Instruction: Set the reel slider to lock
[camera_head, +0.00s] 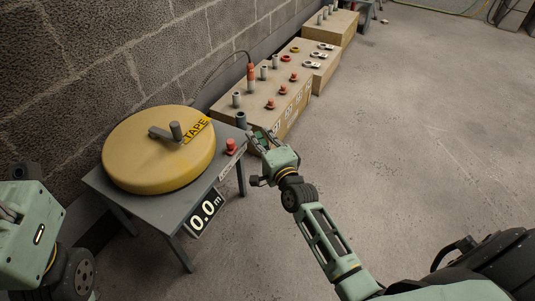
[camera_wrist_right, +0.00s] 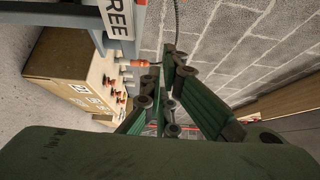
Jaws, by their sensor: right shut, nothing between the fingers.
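The yellow tape reel (camera_head: 160,150) with a grey crank handle lies on a small grey table (camera_head: 150,203). The red slider knob (camera_head: 231,147) stands near the table's right edge, above a small white label strip (camera_head: 229,166) that is too small to read surely.
A 0.0 m display (camera_head: 205,213) hangs at the table's front edge. A tan box (camera_head: 296,116) with several grey and red fittings stands behind the gripper, with more boxes beyond. A block wall (camera_head: 90,75) runs behind the reel. The floor at right is clear.

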